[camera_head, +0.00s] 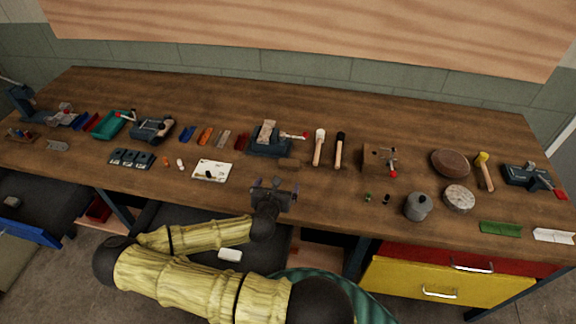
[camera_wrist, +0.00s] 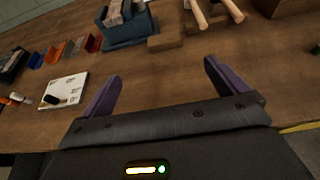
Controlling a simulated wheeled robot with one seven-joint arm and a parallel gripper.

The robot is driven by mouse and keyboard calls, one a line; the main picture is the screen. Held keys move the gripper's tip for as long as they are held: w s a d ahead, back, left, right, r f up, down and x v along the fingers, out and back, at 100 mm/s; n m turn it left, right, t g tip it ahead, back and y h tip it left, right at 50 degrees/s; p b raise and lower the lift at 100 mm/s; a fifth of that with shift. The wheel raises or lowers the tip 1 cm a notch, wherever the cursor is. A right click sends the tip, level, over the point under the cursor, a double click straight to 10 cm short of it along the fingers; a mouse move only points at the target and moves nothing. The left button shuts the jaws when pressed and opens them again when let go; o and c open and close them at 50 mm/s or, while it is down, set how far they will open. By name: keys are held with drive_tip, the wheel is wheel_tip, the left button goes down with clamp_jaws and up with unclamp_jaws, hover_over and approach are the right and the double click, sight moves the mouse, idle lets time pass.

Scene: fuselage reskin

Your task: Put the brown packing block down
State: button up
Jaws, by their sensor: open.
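A small brown block (camera_wrist: 165,42), which looks like the packing block, lies flat on the wooden bench (camera_wrist: 150,90) in the wrist view. It is close in front of the blue-grey vise (camera_wrist: 128,28) and apart from my fingers. In the head view the block (camera_head: 288,162) is hard to make out against the brown bench. My gripper (camera_wrist: 163,70) is open, with its two purple fingers spread and nothing between them. In the head view my gripper (camera_head: 273,190) is over the front edge of the bench, nearer the front than the block.
Two hammers (camera_head: 319,147) lie right of the vise (camera_head: 268,138). A white card (camera_head: 212,171) with a dark item on it lies to the left. A wooden block with a red-tipped clamp (camera_head: 380,160) and a grey canister (camera_head: 417,206) stand to the right. Bare bench surrounds the block's front.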

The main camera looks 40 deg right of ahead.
drive_tip(key=shift+w+d+f+b, duration=0.2)
drive_tip(key=shift+w+f+b, duration=0.15)
drive_tip(key=shift+b, duration=0.55)
drive_tip(key=shift+w+b, duration=0.1)
drive_tip(key=shift+b, duration=0.7)
drive_tip(key=shift+w+b, duration=0.1)
drive_tip(key=shift+b, duration=0.3)
drive_tip(key=shift+w+b, duration=0.25)
drive_tip(key=shift+b, duration=1)
drive_tip(key=shift+w+d+f+b, duration=0.1)
drive_tip(key=shift+w+b, duration=0.05)
drive_tip(key=shift+b, duration=0.65)
drive_tip(key=b, duration=0.4)
drive_tip(key=shift+d+f, duration=0.1)
drive_tip(key=shift+d, duration=0.25)
drive_tip(key=shift+s+d+f+b, duration=0.1)
drive_tip(key=shift+s+d+b, duration=0.1)
drive_tip(key=shift+b, duration=0.65)
